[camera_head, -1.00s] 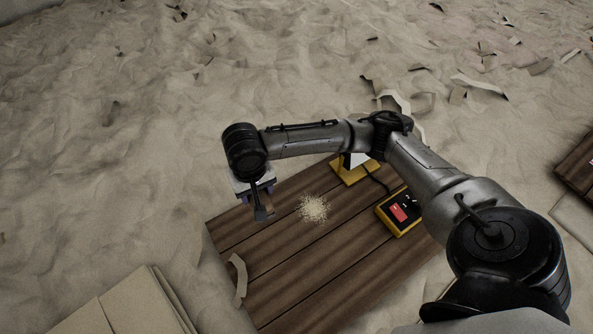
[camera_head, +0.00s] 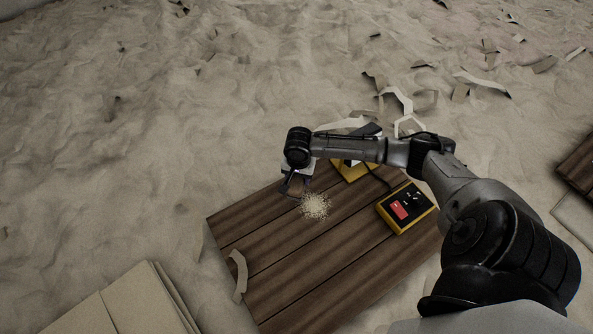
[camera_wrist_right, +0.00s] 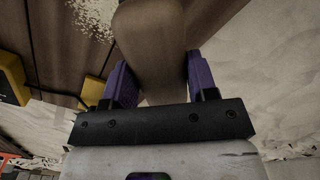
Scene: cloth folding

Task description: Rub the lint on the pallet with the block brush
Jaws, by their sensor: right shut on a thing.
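The lint (camera_head: 316,206) is a pale, crumbly patch on the brown slatted wooden pallet (camera_head: 300,270). It also shows at the top of the right wrist view (camera_wrist_right: 93,18). My right gripper (camera_head: 294,186) is over the pallet, just up and left of the lint in the head view. In the right wrist view its purple fingers (camera_wrist_right: 160,78) are shut on the brown block brush (camera_wrist_right: 150,45). The brush's far end is beside the lint; I cannot tell whether it touches the pallet. My left gripper is not in view.
A yellow box with a red panel (camera_head: 406,208) sits on the pallet's right side. A yellow stand (camera_head: 352,172) is at its back. A curled pale strip (camera_head: 238,275) lies at the left edge. Flat cardboard (camera_head: 125,305) lies at bottom left. Sandy ground surrounds it.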

